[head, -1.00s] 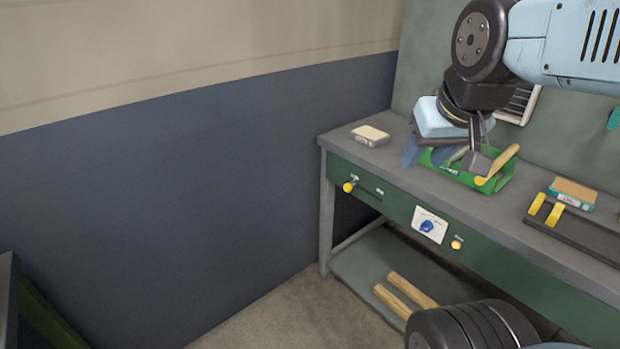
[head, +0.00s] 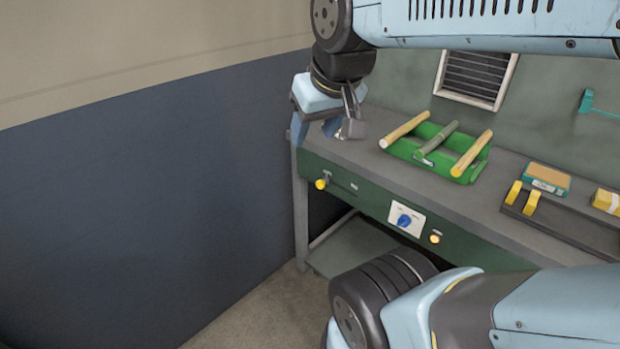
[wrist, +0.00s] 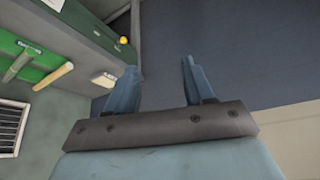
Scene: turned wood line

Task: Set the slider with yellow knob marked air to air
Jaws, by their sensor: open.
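The slider's yellow knob (head: 321,184) sticks out from the green front panel of the bench, near its left end, with a small label to its right. The knob also shows small in the wrist view (wrist: 123,40), above and left of the fingers. My gripper (head: 318,132) is above the left end of the bench top, higher than the knob and apart from it. In the wrist view its two fingers (wrist: 165,80) are spread with nothing between them. The label's lettering is too small to read.
A blue dial (head: 404,220) and an orange-yellow lit button (head: 435,238) sit right of the slider. A green rack (head: 430,150) with turned sticks stands on the bench top (head: 362,160). A dark tray with yellow grips (head: 514,192) lies further right. Open floor lies in front.

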